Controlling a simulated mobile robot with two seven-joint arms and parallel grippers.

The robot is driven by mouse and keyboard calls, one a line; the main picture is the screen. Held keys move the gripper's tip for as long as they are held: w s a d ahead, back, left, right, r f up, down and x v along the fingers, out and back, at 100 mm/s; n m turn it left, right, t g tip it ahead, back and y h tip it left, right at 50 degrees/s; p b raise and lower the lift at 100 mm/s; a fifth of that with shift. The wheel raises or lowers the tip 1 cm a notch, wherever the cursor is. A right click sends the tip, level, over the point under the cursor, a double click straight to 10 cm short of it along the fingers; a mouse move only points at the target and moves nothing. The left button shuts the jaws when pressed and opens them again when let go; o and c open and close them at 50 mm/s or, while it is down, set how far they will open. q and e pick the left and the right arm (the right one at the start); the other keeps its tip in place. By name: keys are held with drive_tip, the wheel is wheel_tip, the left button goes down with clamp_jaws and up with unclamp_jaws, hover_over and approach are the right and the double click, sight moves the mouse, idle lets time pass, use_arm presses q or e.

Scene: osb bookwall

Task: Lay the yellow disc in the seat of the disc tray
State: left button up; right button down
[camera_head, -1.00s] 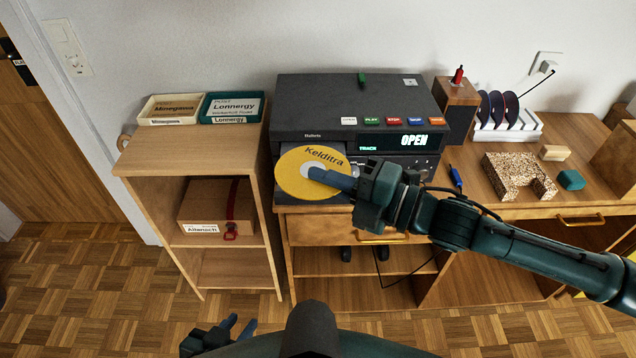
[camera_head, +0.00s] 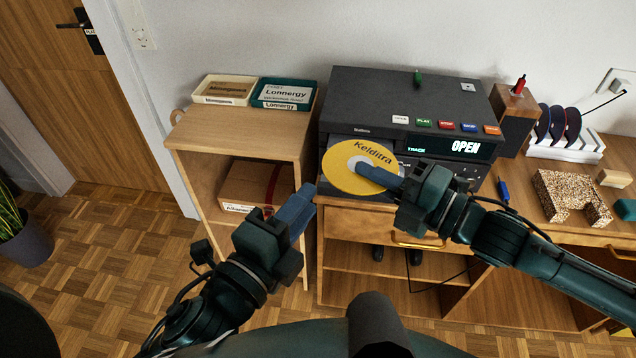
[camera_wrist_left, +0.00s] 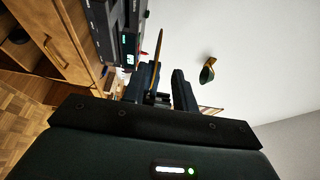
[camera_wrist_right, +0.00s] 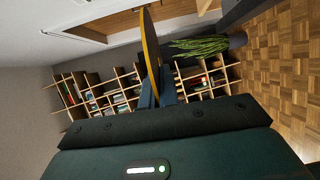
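The right wrist view shows the disc edge-on (camera_wrist_right: 150,45) between the closed fingers (camera_wrist_right: 156,92). The black disc player (camera_head: 400,105) reads OPEN. The disc covers most of the area at its front left, so the tray and its seat are largely hidden. I cannot tell whether the disc touches the tray. My left gripper (camera_head: 303,205) is open and empty, to the lower left of the disc. The disc also shows edge-on in the left wrist view (camera_wrist_left: 158,47).
A wooden shelf (camera_head: 240,132) with a cream tray (camera_head: 224,90) and a green tray (camera_head: 285,94) stands left of the player. A speaker (camera_head: 515,115), a rack of dark discs (camera_head: 562,125), a blue pen-like tool (camera_head: 503,190) and a speckled block (camera_head: 570,197) are on the right.

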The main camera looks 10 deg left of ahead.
sight(341, 161)
use_arm(q)
drive_tip(key=x, duration=1.1)
drive_tip(key=shift+w, duration=0.2)
clamp_jaws()
use_arm(e)
drive_tip(key=c, duration=1.6)
unclamp_jaws()
drive_tip(key=shift+d, duration=0.15)
